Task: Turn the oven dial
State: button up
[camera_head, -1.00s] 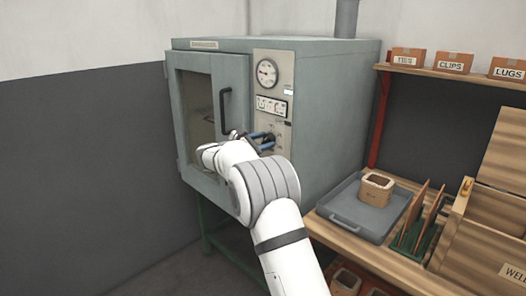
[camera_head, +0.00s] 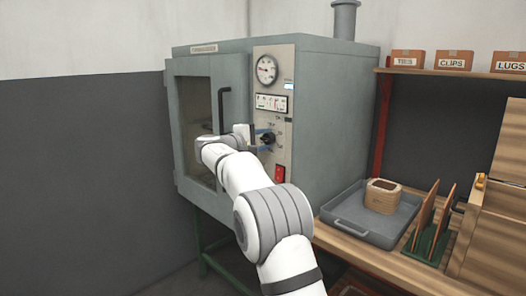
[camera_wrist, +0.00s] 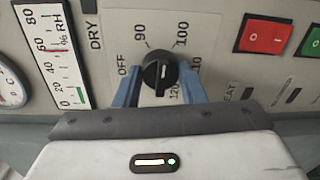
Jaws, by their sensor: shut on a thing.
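The oven (camera_head: 340,110) is a grey-green cabinet with a windowed door and a beige control panel. Its black round dial (camera_head: 268,138) is on the panel, below the label strip. In the wrist view the dial (camera_wrist: 160,72) has a raised grip with a pale mark and sits among the markings OFF, 90, 100, 110 and 120. The exact setting is hard to read. My gripper (camera_head: 262,140) is at the panel. In the wrist view the blue fingers of my gripper (camera_wrist: 160,84) are shut on the dial, one on each side.
A red switch (camera_head: 280,173) sits below the dial, and a round gauge (camera_head: 266,70) above it. The door's black handle (camera_head: 222,110) is close to my wrist.

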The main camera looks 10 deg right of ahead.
jog(key=m+b, duration=0.3)
jog(key=shift+d+f+m+b, duration=0.1)
jog(key=shift+f+m+b, duration=0.15)
jog(key=shift+m+b, duration=0.1)
jog(key=m+b, duration=0.3)
jog(key=shift+t, duration=0.3)
jog(key=m+b, duration=0.3)
jog(key=shift+m+b, duration=0.3)
jog(key=shift+m, duration=0.05)
jog(key=m+b, duration=0.2)
jog(key=m, duration=0.1)
jog(key=shift+m+t, duration=0.3)
jog(key=m+b, duration=0.2)
jog(key=m, duration=0.1)
jog(key=m+b, duration=0.1)
jog(key=m, duration=0.3)
jog(key=shift+b, duration=0.3)
jog(key=m, duration=0.3)
jog(key=shift+m, duration=0.4)
jog(key=shift+m+h+b, duration=0.3)
jog(key=shift+m, duration=1.7)
